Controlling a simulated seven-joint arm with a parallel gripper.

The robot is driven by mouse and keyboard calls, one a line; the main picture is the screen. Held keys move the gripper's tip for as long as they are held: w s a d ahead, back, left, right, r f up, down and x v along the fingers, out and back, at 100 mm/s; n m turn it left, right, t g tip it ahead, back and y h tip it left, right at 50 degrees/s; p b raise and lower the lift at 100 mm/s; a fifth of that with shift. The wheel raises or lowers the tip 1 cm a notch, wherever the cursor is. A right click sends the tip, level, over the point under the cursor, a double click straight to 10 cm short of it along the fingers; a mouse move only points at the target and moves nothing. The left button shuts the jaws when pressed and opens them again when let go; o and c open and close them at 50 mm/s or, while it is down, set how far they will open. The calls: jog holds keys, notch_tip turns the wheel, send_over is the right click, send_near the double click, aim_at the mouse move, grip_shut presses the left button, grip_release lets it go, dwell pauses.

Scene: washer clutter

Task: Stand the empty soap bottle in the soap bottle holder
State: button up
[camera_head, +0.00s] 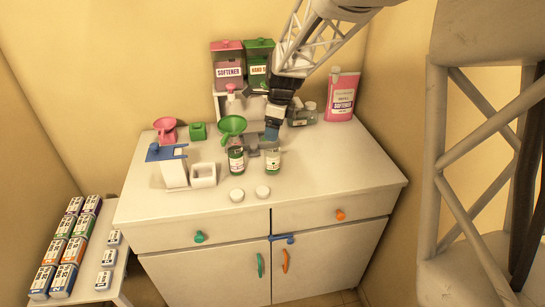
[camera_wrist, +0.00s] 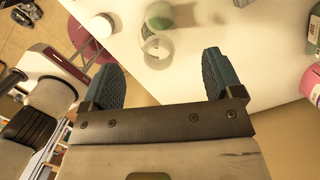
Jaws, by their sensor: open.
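Two small bottles with green labels stand upright on the white cabinet top. One bottle (camera_head: 272,162) is just below my gripper, and a clear round bottle mouth (camera_wrist: 157,49) shows between the fingers in the wrist view. The other bottle (camera_head: 236,163) has a green funnel (camera_head: 232,127) in its top. I cannot tell for sure which bottle is empty. My gripper (camera_head: 271,138) points down with its blue fingers apart; the wrist view shows nothing gripped between them (camera_wrist: 160,82). A small white square open-topped box (camera_head: 203,175), possibly the holder, stands left of the bottles.
A stand with a blue top (camera_head: 173,168) is left of the box. Softener (camera_head: 228,70) and hand soap (camera_head: 258,70) dispensers stand behind. Two white caps (camera_head: 237,195) (camera_head: 262,192) lie in front. A pink softener jug (camera_head: 343,95) stands back right. The right front top is clear.

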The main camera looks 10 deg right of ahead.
aim_at(273, 153)
jog(key=shift+f, duration=0.1)
jog(key=shift+w+a+f, duration=0.1)
jog(key=shift+a+f, duration=0.1)
jog(key=shift+f, duration=1.05)
jog(key=shift+a+f, duration=0.2)
jog(key=shift+f, duration=1)
jog(key=c, duration=1.3)
jog(key=shift+o, duration=0.2)
jog(key=shift+r, duration=0.2)
